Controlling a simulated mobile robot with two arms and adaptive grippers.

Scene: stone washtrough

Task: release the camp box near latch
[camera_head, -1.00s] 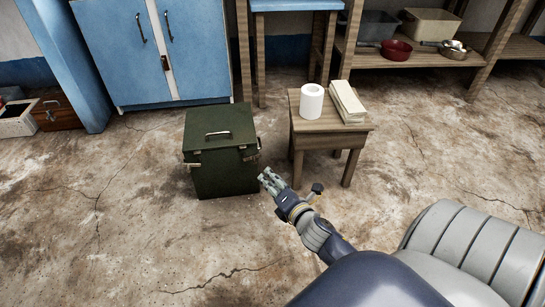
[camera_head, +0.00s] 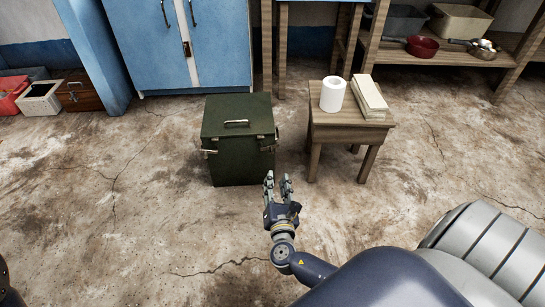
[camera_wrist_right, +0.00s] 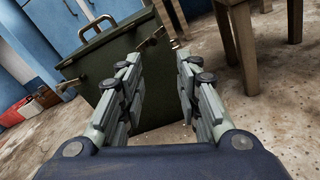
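The camp box (camera_head: 238,158) is a dark green metal box with a closed lid and a top handle; it stands upright on the floor. A metal latch (camera_head: 268,149) shows at its right near corner and another metal fitting (camera_head: 207,152) at its left. In the right wrist view the box (camera_wrist_right: 160,108) fills the upper middle, partly hidden by my fingers. My right gripper (camera_head: 278,179) is open and empty, just in front of the box's right near corner, apart from it. It also shows in the wrist view (camera_wrist_right: 156,62). My left gripper is out of view.
A blue cabinet (camera_head: 180,45) stands behind.

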